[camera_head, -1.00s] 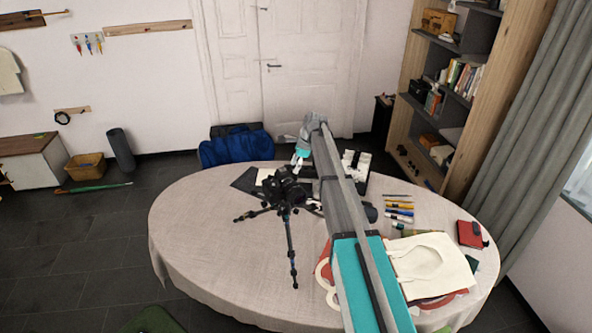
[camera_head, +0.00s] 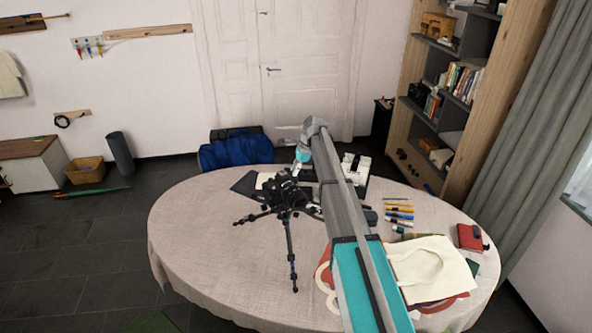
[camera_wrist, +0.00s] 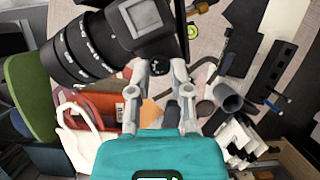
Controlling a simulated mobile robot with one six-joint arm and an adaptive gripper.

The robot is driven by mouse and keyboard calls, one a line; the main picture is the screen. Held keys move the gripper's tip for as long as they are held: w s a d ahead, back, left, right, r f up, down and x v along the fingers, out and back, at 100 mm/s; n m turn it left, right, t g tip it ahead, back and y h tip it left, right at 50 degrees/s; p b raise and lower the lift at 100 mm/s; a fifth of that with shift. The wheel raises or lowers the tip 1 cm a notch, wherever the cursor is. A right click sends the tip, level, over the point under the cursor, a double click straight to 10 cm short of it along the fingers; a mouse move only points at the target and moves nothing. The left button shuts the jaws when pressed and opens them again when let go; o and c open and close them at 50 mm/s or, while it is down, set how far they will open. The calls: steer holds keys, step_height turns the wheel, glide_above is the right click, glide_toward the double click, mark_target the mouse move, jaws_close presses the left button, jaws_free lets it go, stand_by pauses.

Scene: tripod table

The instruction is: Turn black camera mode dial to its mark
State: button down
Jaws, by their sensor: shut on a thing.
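The black camera (camera_head: 283,188) stands on a black tripod (camera_head: 290,245) on the round table. In the wrist view the camera (camera_wrist: 148,42) fills the upper left, with its ribbed lens (camera_wrist: 75,52) pointing left. My gripper (camera_wrist: 159,68) has its two grey fingers at the camera body's near edge, shut on the small mode dial. The dial is mostly hidden between the fingertips, and I cannot make out its mark. In the head view my gripper (camera_head: 300,168) is just above the camera, small and partly hidden by my wrist.
The table (camera_head: 200,250) has a light cloth. A white object (camera_head: 355,168) stands behind the camera. The table's left side is clear.

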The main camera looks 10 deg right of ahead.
steer(key=shift+w+a+n, duration=0.1)
steer(key=shift+n, duration=0.3)
steer(key=n+g, duration=0.1)
steer(key=n, duration=0.1)
steer(key=n+g, duration=0.1)
steer(key=n, duration=0.2)
steer(key=shift+w+a+h, duration=0.1)
steer(key=shift+w+h, duration=0.1)
steer(key=shift+h, duration=0.2)
steer(key=n+g, duration=0.1)
steer(key=n, duration=0.2)
steer(key=n+h, duration=0.1)
steer(key=n, duration=0.1)
steer(key=shift+a+n+g, duration=0.1)
steer(key=shift+n+g, duration=0.3)
steer(key=shift+h, duration=0.3)
steer(key=c, duration=0.5)
jaws_free()
steer(key=shift+c, duration=0.2)
